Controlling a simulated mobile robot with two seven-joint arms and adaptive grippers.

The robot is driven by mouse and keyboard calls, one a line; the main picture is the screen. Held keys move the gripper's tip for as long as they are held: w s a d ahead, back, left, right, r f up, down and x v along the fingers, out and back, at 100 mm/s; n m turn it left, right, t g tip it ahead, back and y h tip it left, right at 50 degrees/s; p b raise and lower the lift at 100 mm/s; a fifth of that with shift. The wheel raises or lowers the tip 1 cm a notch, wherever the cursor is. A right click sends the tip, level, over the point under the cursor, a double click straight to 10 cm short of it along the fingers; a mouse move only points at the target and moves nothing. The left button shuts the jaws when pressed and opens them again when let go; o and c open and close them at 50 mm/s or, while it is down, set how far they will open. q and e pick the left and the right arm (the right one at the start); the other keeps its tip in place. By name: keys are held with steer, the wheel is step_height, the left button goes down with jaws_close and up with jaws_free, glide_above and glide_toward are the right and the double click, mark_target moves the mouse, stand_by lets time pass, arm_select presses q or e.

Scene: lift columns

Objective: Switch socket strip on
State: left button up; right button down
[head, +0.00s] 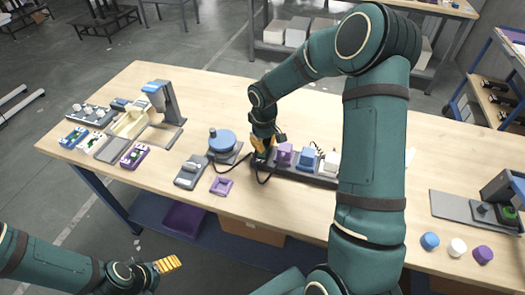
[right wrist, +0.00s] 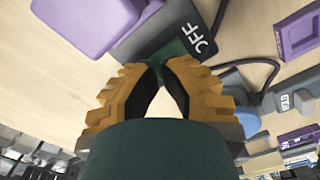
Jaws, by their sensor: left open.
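The dark socket strip (head: 318,181) lies on the wooden table, with a purple plug (head: 284,153), a blue plug (head: 306,159) and a white plug (head: 331,162) in it. In the right wrist view the strip's end (right wrist: 138,42) shows white "OFF" lettering and a dark green switch (right wrist: 174,50). My right gripper (head: 260,152) is at the strip's left end. Its yellow fingertips (right wrist: 161,65) are drawn together right by the switch, with nothing seen between them; contact cannot be told. My left gripper (head: 170,264) is open and empty, below the table's front edge.
A blue round-topped device (head: 222,141), a grey box (head: 191,171) and a purple frame (head: 221,186) stand left of the strip. Several devices fill the table's left end. Blue, white and purple knobs (head: 456,247) lie at the right. My right arm hides the table's middle right.

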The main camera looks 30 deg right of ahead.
steer(key=shift+f+b, duration=0.35)
steer(key=shift+f, duration=0.1)
stand_by(0.4)
steer(key=shift+r+p, duration=2.4)
steer(key=shift+r, duration=1.1)
